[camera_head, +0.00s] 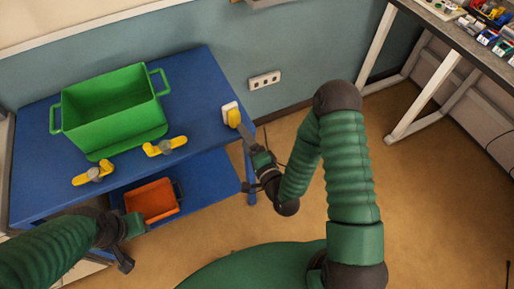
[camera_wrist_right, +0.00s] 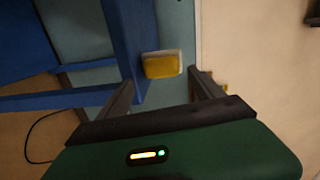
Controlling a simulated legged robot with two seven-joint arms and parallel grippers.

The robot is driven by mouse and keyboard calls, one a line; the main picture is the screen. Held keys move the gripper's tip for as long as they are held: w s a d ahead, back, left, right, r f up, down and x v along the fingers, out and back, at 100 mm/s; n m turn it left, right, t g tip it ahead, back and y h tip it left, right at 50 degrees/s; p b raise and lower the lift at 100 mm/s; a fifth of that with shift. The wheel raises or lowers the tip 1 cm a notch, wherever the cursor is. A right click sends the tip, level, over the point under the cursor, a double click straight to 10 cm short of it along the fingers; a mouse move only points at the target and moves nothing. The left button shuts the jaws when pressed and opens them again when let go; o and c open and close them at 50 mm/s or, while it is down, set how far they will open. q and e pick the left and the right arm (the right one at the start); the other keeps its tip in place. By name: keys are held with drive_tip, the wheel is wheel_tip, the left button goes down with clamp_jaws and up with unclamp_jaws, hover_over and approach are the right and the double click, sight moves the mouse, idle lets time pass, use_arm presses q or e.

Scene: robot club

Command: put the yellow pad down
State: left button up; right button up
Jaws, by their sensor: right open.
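The yellow pad (camera_head: 234,118) with a white backing is at the right end of the blue table (camera_head: 200,85), by its edge. It also shows in the right wrist view (camera_wrist_right: 161,66), beyond the fingertips and between their lines. My right gripper (camera_head: 243,138) is open just in front of the pad. Its two fingers (camera_wrist_right: 162,84) stand apart on either side with nothing held between them. I cannot tell whether a finger touches the pad. My left gripper (camera_head: 128,245) is low at the table's near left side; its jaw state is unclear.
A green crate (camera_head: 115,130) stands on the table. Two yellow-and-grey parts (camera_head: 93,174) (camera_head: 166,146) lie in front of it. An orange bin (camera_head: 150,201) sits on the lower shelf. A cluttered bench (camera_head: 455,35) stands at the far right. The floor between is clear.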

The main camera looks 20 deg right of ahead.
drive_tip(key=s+d+r+n+g+h, duration=0.1)
drive_tip(key=s+d+r+n+g, duration=0.1)
drive_tip(key=s+n+g, duration=1.2)
drive_tip(key=s+r+n, duration=0.1)
drive_tip(key=s+n, duration=0.1)
drive_tip(key=shift+s+d+g, duration=0.15)
drive_tip(key=shift+s+g, duration=0.15)
drive_tip(key=shift+s, duration=0.05)
drive_tip(key=p+v, duration=0.2)
drive_tip(key=w+p+v, duration=0.1)
drive_tip(key=p+v, duration=0.1)
drive_tip(key=shift+r, duration=0.3)
